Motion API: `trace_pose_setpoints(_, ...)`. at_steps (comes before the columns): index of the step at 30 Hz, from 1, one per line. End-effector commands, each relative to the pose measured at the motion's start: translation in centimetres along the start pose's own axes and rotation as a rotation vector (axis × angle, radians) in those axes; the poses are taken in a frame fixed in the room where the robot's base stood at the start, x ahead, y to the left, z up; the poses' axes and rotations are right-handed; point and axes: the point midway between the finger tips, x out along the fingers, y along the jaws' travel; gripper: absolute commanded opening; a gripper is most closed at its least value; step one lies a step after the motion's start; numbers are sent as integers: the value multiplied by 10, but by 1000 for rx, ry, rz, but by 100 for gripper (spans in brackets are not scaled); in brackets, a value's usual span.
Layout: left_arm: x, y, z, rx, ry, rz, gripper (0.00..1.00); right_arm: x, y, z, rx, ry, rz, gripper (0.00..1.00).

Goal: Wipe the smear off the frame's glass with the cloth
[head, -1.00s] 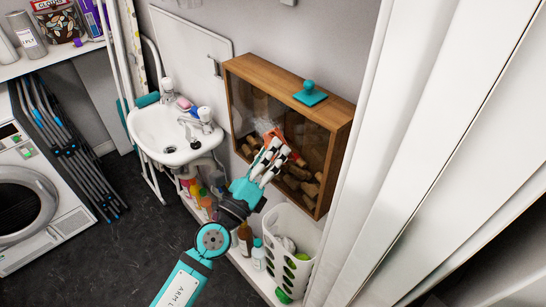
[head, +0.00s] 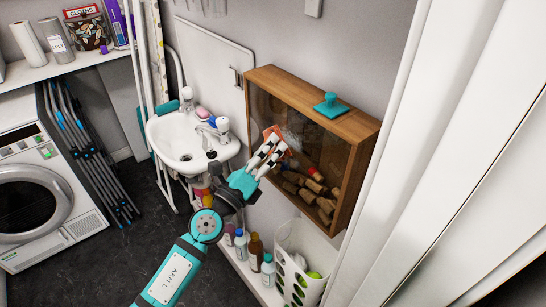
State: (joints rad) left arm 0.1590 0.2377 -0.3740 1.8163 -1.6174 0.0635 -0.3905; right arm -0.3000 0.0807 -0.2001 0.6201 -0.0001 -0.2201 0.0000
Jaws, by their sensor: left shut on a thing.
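A wooden box frame (head: 362,150) with a glass front hangs on the wall, with several corks behind the glass. A whitish smear (head: 292,141) shows on the upper middle of the glass, just right of the cloth. My left gripper (head: 275,147) is shut on an orange-red cloth (head: 273,133) in front of the glass. I cannot tell whether the cloth touches the glass. My right gripper is not in view.
A white basin (head: 186,143) with taps is at the left. Below are bottles (head: 256,250) and a white perforated basket (head: 300,262). A white panel (head: 440,150) borders the right.

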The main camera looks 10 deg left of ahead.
Motion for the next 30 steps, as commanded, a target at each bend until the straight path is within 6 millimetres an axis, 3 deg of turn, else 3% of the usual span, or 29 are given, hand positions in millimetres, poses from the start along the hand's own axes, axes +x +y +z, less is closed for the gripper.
trace_pose_setpoints(21, 11, 33, 30, 1, 1, 0, 32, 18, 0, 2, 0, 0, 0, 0)
trace_pose_setpoints(30, 18, 22, 41, 1, 1, -1, 32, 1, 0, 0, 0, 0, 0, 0)
